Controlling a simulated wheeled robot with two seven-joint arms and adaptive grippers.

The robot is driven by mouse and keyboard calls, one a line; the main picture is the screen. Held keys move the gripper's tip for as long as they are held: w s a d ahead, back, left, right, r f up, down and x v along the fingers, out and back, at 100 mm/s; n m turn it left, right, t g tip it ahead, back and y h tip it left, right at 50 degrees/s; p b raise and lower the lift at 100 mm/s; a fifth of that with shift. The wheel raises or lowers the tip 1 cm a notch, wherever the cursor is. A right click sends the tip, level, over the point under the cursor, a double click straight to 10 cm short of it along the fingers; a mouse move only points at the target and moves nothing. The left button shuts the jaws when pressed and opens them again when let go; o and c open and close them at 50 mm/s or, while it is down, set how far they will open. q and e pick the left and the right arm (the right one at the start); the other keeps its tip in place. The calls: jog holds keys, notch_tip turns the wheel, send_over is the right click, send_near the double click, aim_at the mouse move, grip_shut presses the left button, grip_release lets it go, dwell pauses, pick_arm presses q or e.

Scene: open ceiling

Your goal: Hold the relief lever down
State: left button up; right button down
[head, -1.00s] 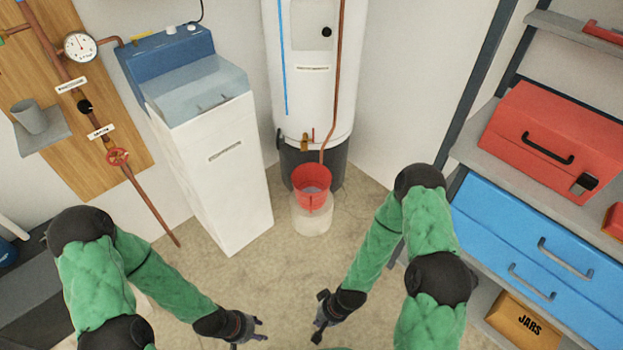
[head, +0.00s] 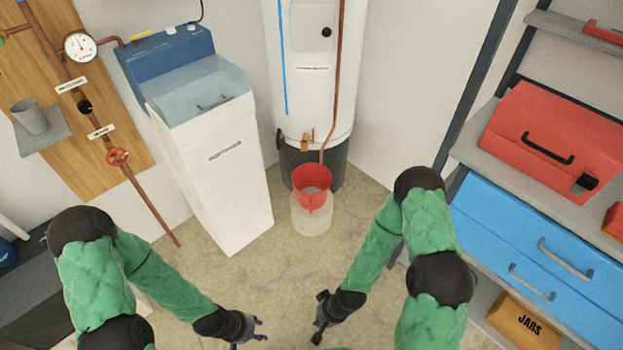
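A white cylindrical tank (head: 305,95) stands against the back wall. Low on its front is a small brass fitting (head: 305,141) with a thin red lever (head: 313,135); it is too small to tell the lever's exact angle. A copper pipe (head: 332,100) runs down the tank's front to a red bucket (head: 312,177). My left gripper (head: 262,329) and my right gripper (head: 319,312) are both low in the head view, well short of the tank and touching nothing visible. Their fingertips look parted, and both appear empty.
The bucket sits on a pale round stand (head: 312,218). A white cabinet (head: 225,180) with a blue top unit stands left of the tank. A pipe board (head: 60,100) with a gauge is at far left. Shelves with a red toolbox (head: 550,140) and blue drawers (head: 530,250) fill the right.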

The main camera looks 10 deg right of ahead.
jog(key=shift+f, duration=2.6)
dwell(5.4)
